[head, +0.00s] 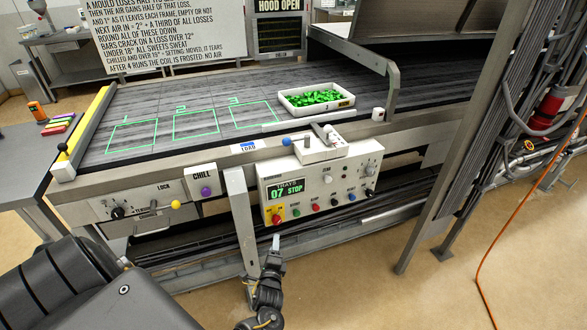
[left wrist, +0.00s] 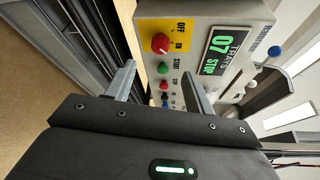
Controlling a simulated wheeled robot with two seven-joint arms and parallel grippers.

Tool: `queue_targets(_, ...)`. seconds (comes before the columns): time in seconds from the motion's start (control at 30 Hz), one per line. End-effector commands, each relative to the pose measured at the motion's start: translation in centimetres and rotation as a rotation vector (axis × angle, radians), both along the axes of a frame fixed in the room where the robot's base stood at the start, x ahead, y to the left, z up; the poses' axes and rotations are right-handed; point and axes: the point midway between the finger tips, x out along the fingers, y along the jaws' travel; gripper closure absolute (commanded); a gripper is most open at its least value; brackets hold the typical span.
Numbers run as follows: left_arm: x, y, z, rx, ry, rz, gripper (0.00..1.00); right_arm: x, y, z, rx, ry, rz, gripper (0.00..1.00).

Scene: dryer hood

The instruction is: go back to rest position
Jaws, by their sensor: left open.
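My left gripper (head: 275,243) is low in the head view, just below the front lower edge of the control box (head: 325,178). In the left wrist view its two fingers (left wrist: 161,85) are apart with nothing held between them. Beyond them, the box face shows a red knob (left wrist: 160,43) on a yellow OFF/ON plate, a green button (left wrist: 163,68) and a display (left wrist: 221,52) reading TRAYS 07 STOP. Contact between fingers and box is not clear; they look apart. My right gripper is not in view.
A white tray (head: 292,108) of green sweets sits on the dark conveyor (head: 140,112), right of three green outlined squares. A grey upright post (head: 243,220) stands left of the box. A metal frame (head: 455,150) rises at right. Floor (head: 400,300) at lower right is mostly clear.

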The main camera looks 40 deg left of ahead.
Motion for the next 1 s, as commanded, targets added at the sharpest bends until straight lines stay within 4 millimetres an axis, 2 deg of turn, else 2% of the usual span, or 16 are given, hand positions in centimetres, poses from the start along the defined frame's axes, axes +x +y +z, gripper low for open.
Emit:
queue_targets(0.23,0.0,0.0,0.0,-0.009,-0.006,0.001,0.47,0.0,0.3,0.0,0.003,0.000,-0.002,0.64)
queue_targets(0.37,0.1,-0.3,-0.5,-0.134,-0.060,0.008,0.47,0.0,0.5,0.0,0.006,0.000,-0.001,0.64)
queue_targets(0.47,0.0,-1.5,-3.9,-0.370,-0.075,-0.002,0.47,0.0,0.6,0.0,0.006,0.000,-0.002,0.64)
queue_targets(0.5,-0.4,-2.2,-6.2,-0.495,-0.063,0.003,0.47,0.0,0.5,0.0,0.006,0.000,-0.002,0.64)
queue_targets(0.57,-2.6,-3.4,-10.9,-0.689,-0.009,0.038,0.47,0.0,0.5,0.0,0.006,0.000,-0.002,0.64)
queue_targets(0.6,-4.4,-4.2,-13.6,-0.801,0.031,0.073,0.47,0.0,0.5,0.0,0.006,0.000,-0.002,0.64)
queue_targets(0.67,-7.5,-5.4,-17.4,-0.943,0.090,0.138,0.47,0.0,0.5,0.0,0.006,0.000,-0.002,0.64)
queue_targets(0.7,-9.8,-6.1,-19.6,-1.026,0.132,0.189,0.47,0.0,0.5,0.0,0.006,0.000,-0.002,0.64)
queue_targets(0.77,-13.6,-7.1,-22.7,-1.133,0.197,0.272,0.47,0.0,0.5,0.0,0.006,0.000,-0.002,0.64)
queue_targets(0.8,-16.3,-7.8,-24.5,-1.192,0.240,0.329,0.47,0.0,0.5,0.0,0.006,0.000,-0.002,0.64)
queue_targets(0.87,-20.5,-8.8,-26.9,-1.270,0.304,0.421,0.47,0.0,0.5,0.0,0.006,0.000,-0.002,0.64)
queue_targets(0.9,-23.3,-9.4,-28.2,-1.313,0.346,0.480,0.47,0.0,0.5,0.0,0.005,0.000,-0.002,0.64)
queue_targets(1.0,-30.0,-10.8,-30.5,-1.379,0.447,0.607,0.47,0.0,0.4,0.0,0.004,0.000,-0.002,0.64)
